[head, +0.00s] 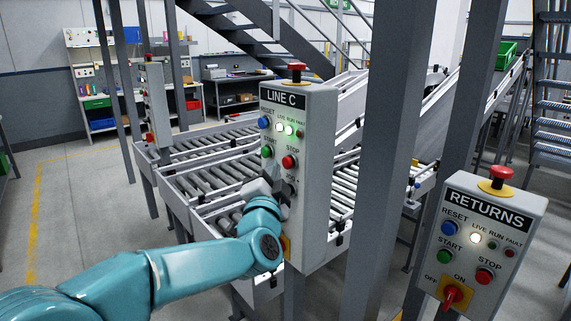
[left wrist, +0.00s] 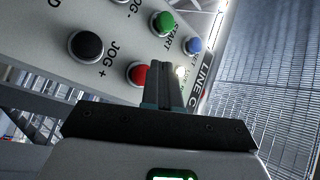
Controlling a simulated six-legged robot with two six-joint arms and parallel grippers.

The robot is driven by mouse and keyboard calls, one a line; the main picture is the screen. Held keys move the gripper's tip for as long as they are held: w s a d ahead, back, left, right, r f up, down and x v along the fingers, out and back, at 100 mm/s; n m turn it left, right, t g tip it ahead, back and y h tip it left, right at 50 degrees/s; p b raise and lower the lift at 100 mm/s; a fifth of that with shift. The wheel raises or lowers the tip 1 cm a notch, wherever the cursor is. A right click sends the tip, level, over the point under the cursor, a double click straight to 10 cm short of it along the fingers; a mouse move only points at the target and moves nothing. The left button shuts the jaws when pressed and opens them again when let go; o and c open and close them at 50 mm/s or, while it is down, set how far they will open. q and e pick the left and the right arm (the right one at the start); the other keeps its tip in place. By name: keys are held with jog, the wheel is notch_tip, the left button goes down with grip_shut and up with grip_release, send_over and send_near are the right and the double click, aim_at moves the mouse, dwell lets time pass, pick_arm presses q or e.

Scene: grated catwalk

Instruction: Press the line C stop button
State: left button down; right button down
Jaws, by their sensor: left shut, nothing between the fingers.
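The grey LINE C panel (head: 310,130) stands upright at the centre of the head view. Its red stop button (head: 289,161) sits below the STOP label, right of the green start button (head: 267,152). My left gripper (head: 287,190) is in front of the panel, below the stop button. In the left wrist view, its shut, empty fingers (left wrist: 163,66) reach over the panel just right of the red stop button (left wrist: 138,74). They appear to overlap the button's edge; I cannot tell whether they touch it. My right gripper is not in view.
The LINE C panel has a red mushroom button (head: 297,67) on top and black jog buttons (left wrist: 87,46) in the left wrist view. A RETURNS panel (head: 490,225) stands at right, past a grey post (head: 385,150). Roller conveyors (head: 215,180) lie behind.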

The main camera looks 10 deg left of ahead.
pick_arm(q)
jog(key=shift+w+d, duration=0.1)
jog(key=shift+d, duration=0.05)
dwell(0.7)
jog(key=shift+w+d, duration=0.15)
jog(key=shift+w, duration=0.1)
jog(key=shift+w+d+p, duration=0.5)
jog(key=shift+w+p, duration=0.1)
jog(key=shift+p, duration=0.15)
dwell(0.9)
dwell(0.3)
jog(key=shift+s+a+b, duration=0.7)
jog(key=shift+s+a, duration=0.05)
jog(key=shift+s, duration=0.2)
